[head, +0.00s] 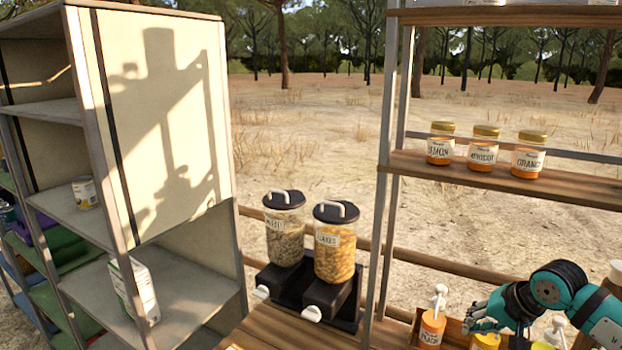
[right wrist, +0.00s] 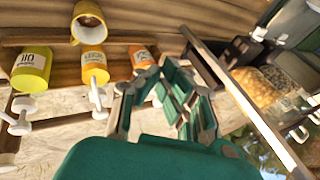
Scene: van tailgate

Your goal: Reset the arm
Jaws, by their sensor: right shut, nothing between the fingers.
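My right arm comes in from the lower right in the head view, teal and dark. Its gripper (head: 474,322) hangs over the row of pump bottles, just right of the orange pump bottle (head: 432,327). In the right wrist view the gripper (right wrist: 170,78) has its fingers drawn together with nothing held. The bottles lie beyond and to the left of the fingers there, including a yellow one (right wrist: 32,67) and an orange-yellow one (right wrist: 94,68). I cannot tell whether the gripper touches any bottle. My left gripper is in neither view.
Two dispensers with black lids, one of flakes (head: 334,257), stand left of the shelf post (head: 385,180). Three jars (head: 483,150) stand on the upper wooden shelf (head: 560,187). A yellow mug (right wrist: 88,20) shows in the wrist view. A pale cabinet (head: 165,120) stands left.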

